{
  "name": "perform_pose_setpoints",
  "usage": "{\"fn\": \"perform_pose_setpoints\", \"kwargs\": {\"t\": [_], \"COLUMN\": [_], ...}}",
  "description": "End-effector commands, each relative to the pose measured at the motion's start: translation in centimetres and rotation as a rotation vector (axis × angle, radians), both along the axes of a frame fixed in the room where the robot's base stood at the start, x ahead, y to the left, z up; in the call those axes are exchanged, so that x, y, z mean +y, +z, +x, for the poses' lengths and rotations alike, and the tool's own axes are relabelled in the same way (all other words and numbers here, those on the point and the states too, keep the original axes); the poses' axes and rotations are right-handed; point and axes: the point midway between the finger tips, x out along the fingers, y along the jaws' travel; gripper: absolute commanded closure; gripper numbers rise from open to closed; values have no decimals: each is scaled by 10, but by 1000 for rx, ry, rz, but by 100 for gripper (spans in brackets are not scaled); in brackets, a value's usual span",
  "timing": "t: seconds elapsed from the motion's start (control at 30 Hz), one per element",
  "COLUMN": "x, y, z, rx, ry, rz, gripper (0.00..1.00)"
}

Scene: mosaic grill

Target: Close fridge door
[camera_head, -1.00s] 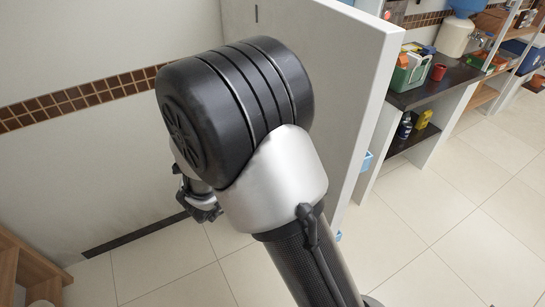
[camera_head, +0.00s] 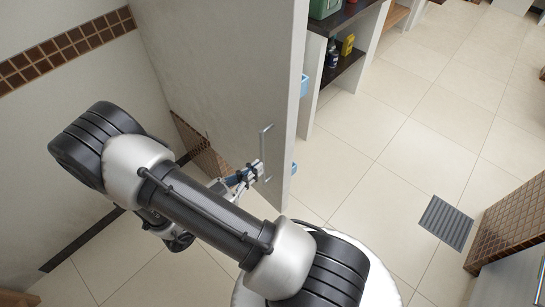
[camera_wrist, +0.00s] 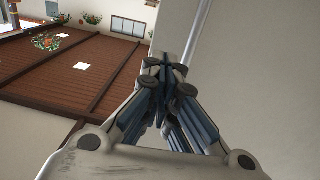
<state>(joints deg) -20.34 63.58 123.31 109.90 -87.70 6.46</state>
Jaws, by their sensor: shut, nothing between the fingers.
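The fridge door (camera_head: 225,70) is a tall pale panel in the head view, with its thick right edge turned toward the room. A slim vertical handle (camera_head: 266,150) is on its face near that edge. My gripper (camera_head: 258,171) is beside the lower part of the handle, its fingers shut with nothing between them. In the wrist view the shut fingertips (camera_wrist: 166,68) are close to the handle bar (camera_wrist: 197,30), with the pale door face (camera_wrist: 265,75) on the right. I cannot tell whether they touch it. The fridge's inside is not visible.
Beyond the door stands a shelf unit (camera_head: 345,60) with a green box (camera_head: 325,8) and bottles. Open tiled floor (camera_head: 400,150) with a grate (camera_head: 446,222) lies to the right. A brick-tiled counter (camera_head: 510,230) is at the right edge. A wall (camera_head: 60,95) is at left.

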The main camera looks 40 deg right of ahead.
Motion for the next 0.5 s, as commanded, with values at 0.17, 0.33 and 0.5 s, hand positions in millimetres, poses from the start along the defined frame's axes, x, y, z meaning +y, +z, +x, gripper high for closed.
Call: {"fn": "perform_pose_setpoints", "kwargs": {"t": [0.17, 0.33, 0.5], "x": [-39, -62, -73], "y": [-2, -1, -1], "z": [-1, -1, 1], "rx": [0, 0, -1], "ry": [-5, -3, 1], "rz": [0, 0, 1], "gripper": [100, 100, 100]}}
